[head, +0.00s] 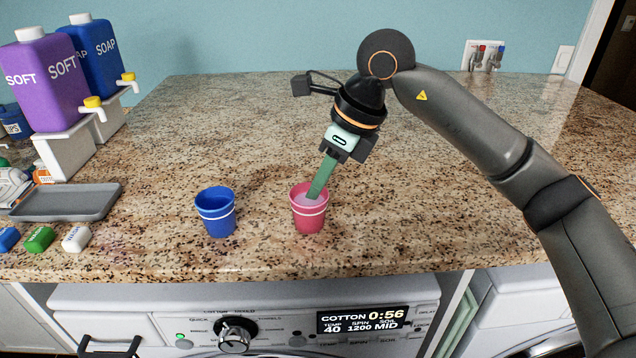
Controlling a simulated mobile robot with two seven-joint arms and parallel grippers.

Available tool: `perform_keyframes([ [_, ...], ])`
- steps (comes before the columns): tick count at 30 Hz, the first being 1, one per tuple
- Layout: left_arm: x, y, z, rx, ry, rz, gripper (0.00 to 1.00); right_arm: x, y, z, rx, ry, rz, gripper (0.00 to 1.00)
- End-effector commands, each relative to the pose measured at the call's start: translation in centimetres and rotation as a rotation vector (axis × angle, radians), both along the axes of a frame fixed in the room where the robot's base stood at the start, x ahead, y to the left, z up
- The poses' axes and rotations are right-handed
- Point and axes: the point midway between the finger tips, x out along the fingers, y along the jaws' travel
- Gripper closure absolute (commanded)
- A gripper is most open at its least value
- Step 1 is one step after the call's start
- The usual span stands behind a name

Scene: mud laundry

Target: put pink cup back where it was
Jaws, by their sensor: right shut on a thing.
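The pink cup (311,219) stands upright on the granite counter near its front edge, with a pale lilac content showing inside. My right gripper (317,189) comes down from above at a tilt. Its green finger part reaches into the mouth of the cup at the rim, and it is shut on the cup there. The fingers overlap from this angle, so the exact contact is hidden. My left gripper is not in view.
A blue cup (216,215) stands left of the pink cup. A grey tray (66,203) and several small coloured capsules lie at the left. Purple (47,84) and blue (96,60) dispensers stand behind. A washer (245,310) is below the counter edge. The counter's back middle is clear.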

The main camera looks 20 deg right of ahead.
Motion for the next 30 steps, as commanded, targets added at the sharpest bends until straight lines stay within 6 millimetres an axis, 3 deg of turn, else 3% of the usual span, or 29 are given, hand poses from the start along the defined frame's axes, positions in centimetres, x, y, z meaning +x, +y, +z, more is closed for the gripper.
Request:
perform_keyframes([
  [8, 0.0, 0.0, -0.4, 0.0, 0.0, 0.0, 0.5, 0.0, 0.0, -0.4, 0.0, 0.0, 0.0, 1.0],
  [9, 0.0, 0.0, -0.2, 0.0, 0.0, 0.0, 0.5, 0.0, 0.0, -0.2, 0.0, 0.0, 0.0, 0.89],
  [16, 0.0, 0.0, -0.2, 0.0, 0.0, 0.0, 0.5, 0.0, 0.0, -0.2, 0.0, 0.001, 0.0, 0.63],
  [25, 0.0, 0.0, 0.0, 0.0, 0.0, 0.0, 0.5, 0.0, 0.0, 0.0, 0.001, 0.001, 0.0, 0.62],
  [30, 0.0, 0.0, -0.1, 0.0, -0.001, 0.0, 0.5, -0.3, -0.5, 1.7, 0.0, -0.004, -0.001, 0.62],
])
